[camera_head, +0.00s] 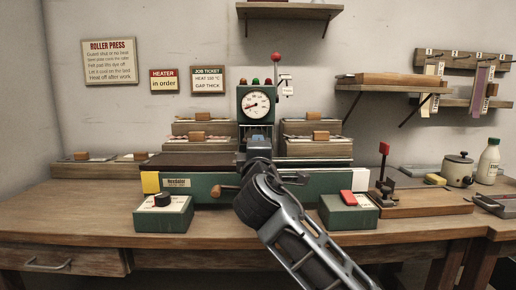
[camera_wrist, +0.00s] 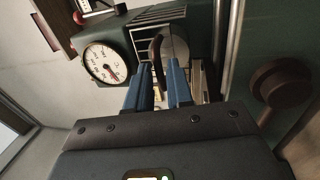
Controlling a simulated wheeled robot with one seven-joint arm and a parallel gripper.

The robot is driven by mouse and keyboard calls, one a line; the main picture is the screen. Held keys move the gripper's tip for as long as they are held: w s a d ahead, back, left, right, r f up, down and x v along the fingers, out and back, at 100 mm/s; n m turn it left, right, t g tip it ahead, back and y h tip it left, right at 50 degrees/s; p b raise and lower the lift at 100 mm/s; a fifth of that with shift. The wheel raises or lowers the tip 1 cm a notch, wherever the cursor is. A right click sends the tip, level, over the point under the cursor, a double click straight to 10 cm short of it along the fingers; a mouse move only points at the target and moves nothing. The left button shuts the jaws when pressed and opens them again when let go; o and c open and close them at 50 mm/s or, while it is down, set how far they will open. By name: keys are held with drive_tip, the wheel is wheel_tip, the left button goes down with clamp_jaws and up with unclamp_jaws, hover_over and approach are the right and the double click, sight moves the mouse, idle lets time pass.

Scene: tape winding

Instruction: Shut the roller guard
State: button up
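The green roller press (camera_head: 330,184) stands on the bench with a round gauge (camera_head: 256,104) on its upright head; the gauge also shows in the wrist view (camera_wrist: 104,63). My gripper (camera_head: 258,143) is in front of the press, below the gauge, and hides the middle of the press. In the wrist view its blue fingers (camera_wrist: 158,82) are apart. A dark curved handle (camera_wrist: 156,48) shows between and beyond the fingertips, by a slatted grille (camera_wrist: 150,22). Whether the fingers touch it is unclear. I cannot tell for certain which part is the roller guard or how it stands.
A green box with a black knob (camera_head: 162,200) stands front left, one with a red button (camera_head: 347,204) front right. A red-topped lever (camera_head: 384,150) stands on a wooden board to the right. A pot (camera_head: 458,170) and bottle (camera_head: 488,162) are farther right. The front left bench is clear.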

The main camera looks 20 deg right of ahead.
drive_tip(key=shift+s, duration=0.1)
drive_tip(key=v, duration=0.7)
drive_tip(key=shift+s+p, duration=0.35)
drive_tip(key=shift+p, duration=0.05)
drive_tip(key=shift+a+f, duration=0.1)
drive_tip(key=shift+a, duration=0.05)
